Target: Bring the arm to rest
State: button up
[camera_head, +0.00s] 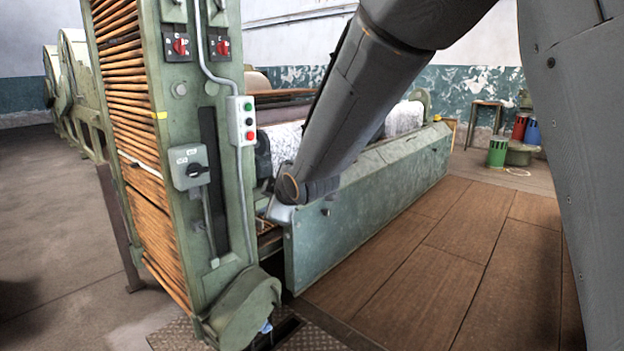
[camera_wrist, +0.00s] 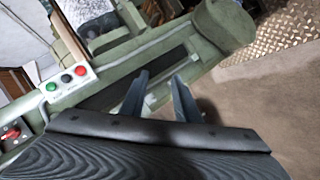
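My arm (camera_head: 355,105) reaches down from the upper right in the head view, and its lower end is beside the green machine frame. My gripper (camera_wrist: 159,80) shows in the wrist view as two grey fingers with a clear gap between them. It is open, and nothing is held between the fingers. The green machine frame (camera_wrist: 208,35) lies beyond the fingertips; I cannot tell how far away. In the head view my gripper is mostly hidden by the end of the arm.
The green machine post (camera_head: 191,107) carries red switches and a button box (camera_head: 241,120), also seen in the wrist view (camera_wrist: 68,79). A green panel (camera_head: 370,200) runs behind my arm. Brown floor boards (camera_head: 430,265) are clear at right. Coloured bins (camera_head: 497,151) stand farther back.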

jog(key=s+d+f+m+g+h, duration=0.25)
jog(key=s+d+m, duration=0.35)
jog(key=s, duration=0.6)
jog(key=s+d+f+m+g+h, duration=0.1)
jog(key=s+d+m+g, duration=0.3)
jog(key=s+d, duration=0.55)
jog(key=s+d+f+m+g+h, duration=0.15)
jog(key=s+d+m+g, duration=0.35)
jog(key=s, duration=0.9)
jog(key=d+r+m+t+p, duration=0.1)
jog(key=d+r+m+p, duration=0.1)
jog(key=d+r+p, duration=0.8)
jog(key=shift+s+r+m+h+p, duration=0.15)
jog(key=shift+r+m+h+p, duration=0.2)
jog(key=shift+p, duration=4)
jog(key=shift+f+t, duration=0.15)
jog(key=shift+t, duration=0.1)
